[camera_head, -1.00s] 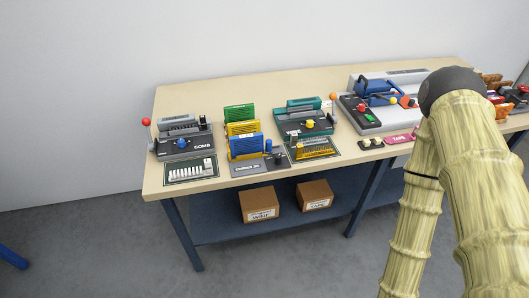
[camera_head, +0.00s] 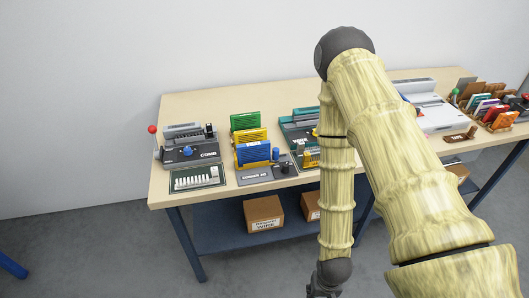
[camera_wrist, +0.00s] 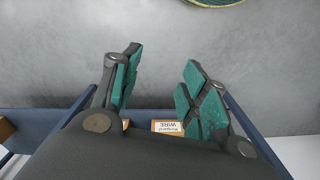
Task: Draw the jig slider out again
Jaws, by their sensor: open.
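A low grey jig base (camera_head: 256,178) with a pale label sits at the table's front edge, before the green, yellow and blue stacked pieces (camera_head: 252,152). A dark block with a blue knob (camera_head: 276,154) stands at its right end; I cannot tell for sure that this is the jig slider, or how far out it is. My gripper (camera_wrist: 160,70) is open and empty in the wrist view, with teal pads apart. It hangs low over the floor, away from the tabletop. In the head view only its dark top shows at the bottom edge.
A comb machine (camera_head: 190,150) with a red-tipped lever stands left of the jig, a teal machine (camera_head: 298,130) right of it. My arm covers the table's middle. The label of a cardboard box shows in the wrist view (camera_wrist: 168,127), near the blue table frame (camera_wrist: 60,122).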

